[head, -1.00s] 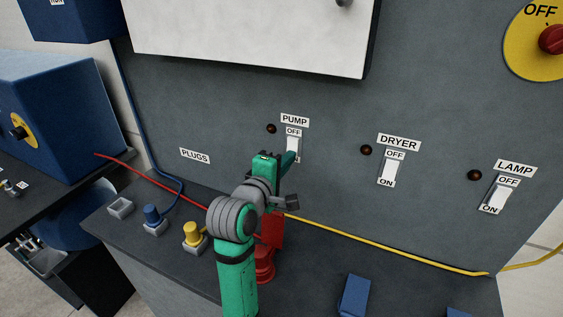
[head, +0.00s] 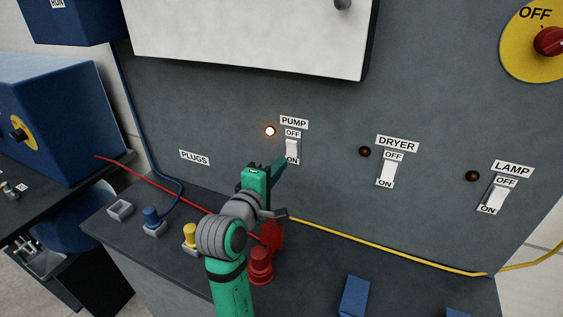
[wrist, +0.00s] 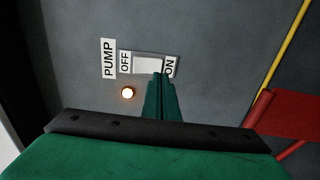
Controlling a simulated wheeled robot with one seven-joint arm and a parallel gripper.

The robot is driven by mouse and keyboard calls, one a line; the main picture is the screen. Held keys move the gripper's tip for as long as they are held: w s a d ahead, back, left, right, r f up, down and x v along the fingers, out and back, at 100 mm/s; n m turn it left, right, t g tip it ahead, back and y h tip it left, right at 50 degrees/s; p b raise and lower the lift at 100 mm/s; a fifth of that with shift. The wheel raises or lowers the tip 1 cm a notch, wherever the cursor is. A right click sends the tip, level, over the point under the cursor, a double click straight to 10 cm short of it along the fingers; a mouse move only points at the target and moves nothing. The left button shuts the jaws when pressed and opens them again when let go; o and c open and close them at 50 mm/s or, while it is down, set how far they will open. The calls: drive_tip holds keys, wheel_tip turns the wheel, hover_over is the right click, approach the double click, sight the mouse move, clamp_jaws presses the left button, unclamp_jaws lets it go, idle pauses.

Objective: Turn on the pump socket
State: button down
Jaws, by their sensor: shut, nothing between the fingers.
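The pump switch (head: 292,147) is a white rocker on the grey panel, under the PUMP label (head: 293,122), with OFF above it and ON below it. The small lamp (head: 270,131) beside it glows. In the wrist view the switch (wrist: 148,64) lies just beyond my fingers and the lamp (wrist: 127,93) is lit. My gripper (head: 281,164) is shut and empty, its tips close to the ON end of the switch. I cannot tell whether the tips still touch it. The fingers (wrist: 161,88) hide a small part near the ON label.
The dryer switch (head: 387,172) and lamp switch (head: 495,197) are to the right, their indicators dark. Below are a red plug (head: 261,262), a yellow plug (head: 190,233), a blue plug (head: 152,216) and a yellow cable (head: 380,247). A white box (head: 250,35) overhangs above.

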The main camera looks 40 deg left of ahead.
drive_tip(key=s+d+f, duration=0.1)
drive_tip(key=s+d, duration=0.2)
drive_tip(key=s, duration=0.7)
drive_tip(key=shift+s+d+f, duration=0.15)
drive_tip(key=shift+d+f, duration=0.15)
drive_tip(key=shift+s+a, duration=0.1)
drive_tip(key=shift+s, duration=0.05)
drive_tip(key=shift+d, duration=0.2)
